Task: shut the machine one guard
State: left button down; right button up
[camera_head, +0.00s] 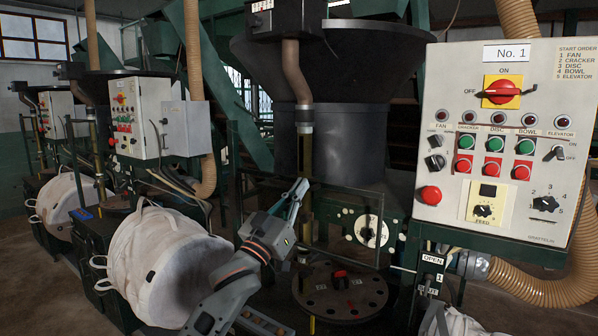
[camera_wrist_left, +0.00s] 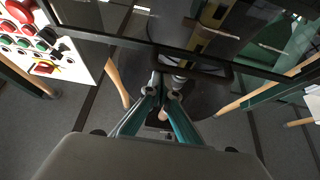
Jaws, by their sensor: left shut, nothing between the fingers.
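Machine one's control box (camera_head: 505,140), marked No. 1, stands at the right of the head view. To its left is what looks like the guard, a clear panel in a thin dark frame (camera_head: 380,228); how far it stands open I cannot tell. In the left wrist view a dark frame bar (camera_wrist_left: 105,39) crosses the picture, with a dark handle loop (camera_wrist_left: 222,76) below it. My left gripper (camera_head: 301,188) is shut and empty, pointing up in front of the machine. Its fingertips (camera_wrist_left: 168,92) appear close to the handle; contact is unclear. My right gripper is not seen.
A round dark plate with a red knob (camera_head: 340,274) lies below the guard area. An OPEN label (camera_head: 432,259) sits under the control box, near a tan hose (camera_head: 545,290). White bags (camera_head: 165,265) stand at left. A black hopper (camera_head: 340,60) rises behind.

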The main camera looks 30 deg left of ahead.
pick_arm(q)
notch_tip(320, 180, down, 29)
jog(key=b, duration=1)
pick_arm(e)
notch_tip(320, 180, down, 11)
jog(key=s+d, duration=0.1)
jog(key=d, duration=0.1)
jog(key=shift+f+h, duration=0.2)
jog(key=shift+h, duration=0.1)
pick_arm(q)
jog(key=shift+f, duration=0.1)
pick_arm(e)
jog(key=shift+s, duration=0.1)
